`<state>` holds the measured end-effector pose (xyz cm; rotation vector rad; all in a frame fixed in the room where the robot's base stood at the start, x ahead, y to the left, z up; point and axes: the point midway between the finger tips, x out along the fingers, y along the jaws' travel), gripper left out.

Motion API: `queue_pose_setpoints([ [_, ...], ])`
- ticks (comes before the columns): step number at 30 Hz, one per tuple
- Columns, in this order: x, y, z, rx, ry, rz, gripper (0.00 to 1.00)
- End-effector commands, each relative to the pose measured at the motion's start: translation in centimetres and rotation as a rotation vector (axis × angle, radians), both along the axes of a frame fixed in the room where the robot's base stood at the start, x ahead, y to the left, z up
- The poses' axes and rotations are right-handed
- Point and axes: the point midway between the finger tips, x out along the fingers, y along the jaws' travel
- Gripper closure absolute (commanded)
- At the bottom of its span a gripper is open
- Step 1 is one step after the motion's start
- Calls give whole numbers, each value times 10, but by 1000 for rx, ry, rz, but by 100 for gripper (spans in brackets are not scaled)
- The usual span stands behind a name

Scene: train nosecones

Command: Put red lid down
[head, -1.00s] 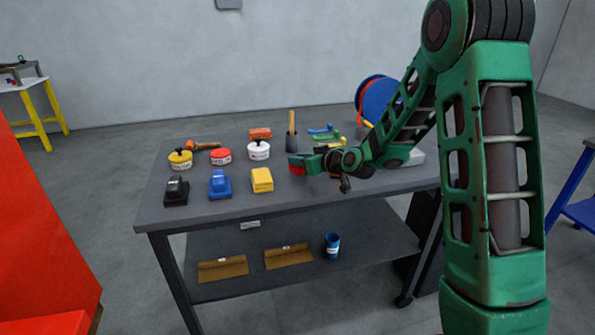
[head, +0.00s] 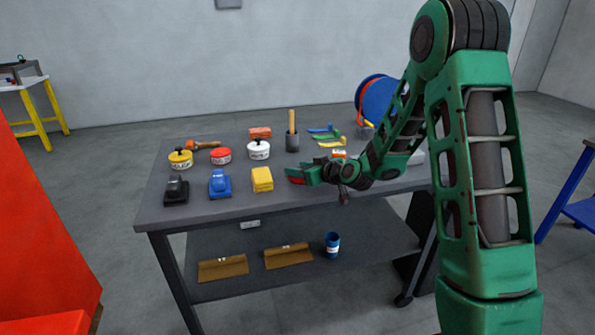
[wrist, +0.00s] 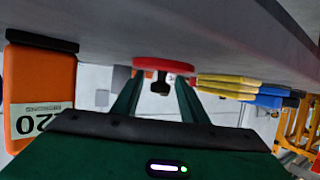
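The red lid (head: 296,181) is at the tip of my gripper (head: 304,173), over the right half of the grey workbench (head: 215,211). In the wrist view, which looks upside down, the red lid (wrist: 163,65) appears flat against the bench top, its black knob (wrist: 160,86) pointing away from it. My two fingers stand on either side of the knob with visible gaps, so my gripper looks open. In the head view my gripper partly hides the lid. A red-and-white can (head: 221,156) without a knob stands left of centre on the bench.
A yellow stack (head: 262,179) stands just left of the lid. An orange labelled block (wrist: 38,95) shows close by in the wrist view. Behind are a white can (head: 258,151), a dark cup with a wooden handle (head: 292,143) and coloured tools (head: 327,134). The bench front edge is near.

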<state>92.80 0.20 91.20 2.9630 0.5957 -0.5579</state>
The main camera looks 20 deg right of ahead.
Motion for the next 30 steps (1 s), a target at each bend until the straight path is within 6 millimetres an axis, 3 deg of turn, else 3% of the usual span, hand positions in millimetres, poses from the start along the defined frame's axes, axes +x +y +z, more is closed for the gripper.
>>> queue_pose_setpoints([
  [5,-9,-4,7,-1,-2,-2,60],
  [21,-91,-38,40,0,-1,-2,60],
  [30,-103,-42,45,0,0,2,60],
])
